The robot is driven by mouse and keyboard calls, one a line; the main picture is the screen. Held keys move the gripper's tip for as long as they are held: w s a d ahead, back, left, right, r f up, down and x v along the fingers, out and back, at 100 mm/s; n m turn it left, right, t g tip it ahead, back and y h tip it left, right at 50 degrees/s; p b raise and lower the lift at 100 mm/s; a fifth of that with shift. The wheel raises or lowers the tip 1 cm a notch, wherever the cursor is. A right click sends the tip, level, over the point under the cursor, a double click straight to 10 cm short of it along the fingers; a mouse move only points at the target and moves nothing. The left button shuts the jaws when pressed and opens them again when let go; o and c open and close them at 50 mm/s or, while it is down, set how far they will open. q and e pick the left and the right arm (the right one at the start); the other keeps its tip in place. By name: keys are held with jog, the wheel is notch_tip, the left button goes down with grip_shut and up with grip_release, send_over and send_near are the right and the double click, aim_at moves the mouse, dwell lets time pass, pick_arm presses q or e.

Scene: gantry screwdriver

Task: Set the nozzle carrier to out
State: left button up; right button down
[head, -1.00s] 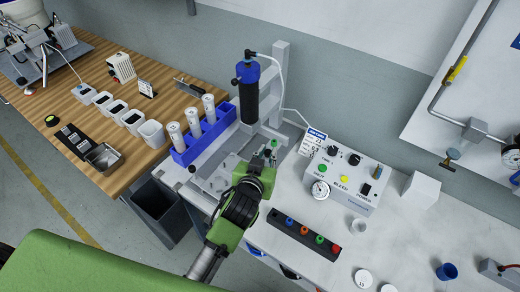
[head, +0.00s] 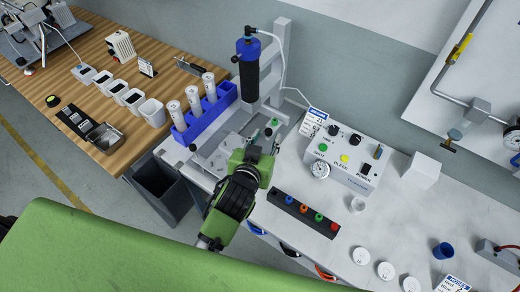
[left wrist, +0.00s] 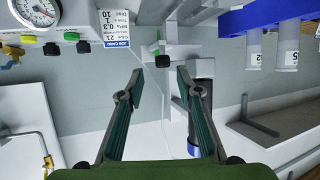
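The gantry stand (head: 278,65) is a light grey post and frame holding a black cartridge with a blue cap (head: 248,72). At its foot is a small dark part with a green knob (head: 274,122), which may be the nozzle carrier's handle. The knob part (left wrist: 162,58) also shows in the left wrist view, upside down, just beyond the fingertips. My left gripper (head: 262,140) is close to it in the head view, hiding part of the stand's base. In the left wrist view my left gripper (left wrist: 160,82) is open and empty, the knob apart from both fingers. My right gripper is not in view.
A blue rack (head: 205,122) with white cartridges stands left of the stand. A control box (head: 342,160) with gauge and buttons is at the right. A black strip with coloured tips (head: 303,213) lies in front. A dark bin (head: 160,183) stands below the bench edge.

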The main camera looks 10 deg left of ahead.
pick_arm(q)
jog(key=v, duration=0.8)
jog(key=s+a+f+m+g, duration=0.1)
jog(key=s+a+f+g, duration=0.45)
jog(key=s, duration=0.35)
jog(key=s+a+f+m+g, duration=0.1)
jog(key=s+a+f+g, duration=0.4)
jog(key=s, duration=0.5)
notch_tip(320, 180, down, 28)
jog(key=s, duration=0.2)
jog(key=s+a+f+g, duration=0.2)
jog(key=s+f, duration=1.3)
jog(key=s, duration=0.1)
jog(key=shift+s, duration=0.2)
